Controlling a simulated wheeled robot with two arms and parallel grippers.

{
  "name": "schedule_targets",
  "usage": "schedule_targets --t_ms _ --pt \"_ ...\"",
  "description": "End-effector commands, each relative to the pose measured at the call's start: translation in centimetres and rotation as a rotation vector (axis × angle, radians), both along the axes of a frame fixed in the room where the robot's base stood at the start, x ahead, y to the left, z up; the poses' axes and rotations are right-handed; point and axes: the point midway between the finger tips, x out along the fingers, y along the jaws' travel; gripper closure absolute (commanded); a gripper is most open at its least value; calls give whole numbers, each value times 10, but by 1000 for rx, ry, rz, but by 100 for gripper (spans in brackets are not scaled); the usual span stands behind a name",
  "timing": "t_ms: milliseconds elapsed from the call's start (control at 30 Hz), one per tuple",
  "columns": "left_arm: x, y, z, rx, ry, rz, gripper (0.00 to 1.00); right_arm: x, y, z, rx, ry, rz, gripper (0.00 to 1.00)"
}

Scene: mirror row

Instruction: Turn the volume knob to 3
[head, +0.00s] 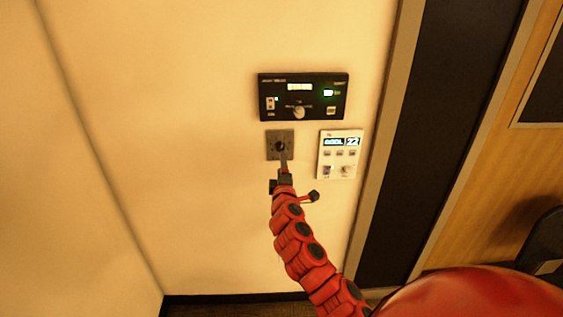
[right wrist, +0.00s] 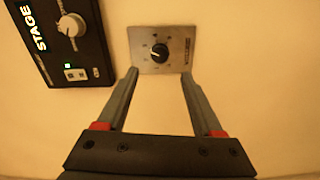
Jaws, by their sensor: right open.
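A round black knob (right wrist: 160,53) with a light pointer mark sits on a square grey metal plate (right wrist: 145,38) on the wall. Small marks ring it, too small to read. In the head view the knob (head: 280,146) shows on its plate (head: 271,137), partly behind my fingers. My right gripper (head: 284,162) is in front of the plate's lower part. In the right wrist view my right gripper (right wrist: 160,73) is open and empty, its two fingers apart, pointing toward the plate with the knob between their lines. My left gripper is not in view.
A black panel (head: 320,82) with a lit display, white knob and switch is just above the plate. A white control panel (head: 326,170) with a display and buttons is close at right. A dark door frame strip (head: 440,110) stands further right. The wall at left is clear.

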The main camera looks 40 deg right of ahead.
Motion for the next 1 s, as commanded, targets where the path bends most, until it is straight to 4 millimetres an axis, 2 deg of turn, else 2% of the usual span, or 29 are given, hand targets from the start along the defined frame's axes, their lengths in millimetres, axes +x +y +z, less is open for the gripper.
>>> schedule_targets --t_ms 300,500,700,1000 --pt "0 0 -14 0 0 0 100 -44 27 -1 -1 -2 1 32" --pt "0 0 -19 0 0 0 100 -66 39 -2 1 2 -2 32" --pt "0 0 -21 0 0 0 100 -76 47 0 1 -1 1 32" --pt "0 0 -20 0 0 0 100 -78 47 0 1 0 -1 32"
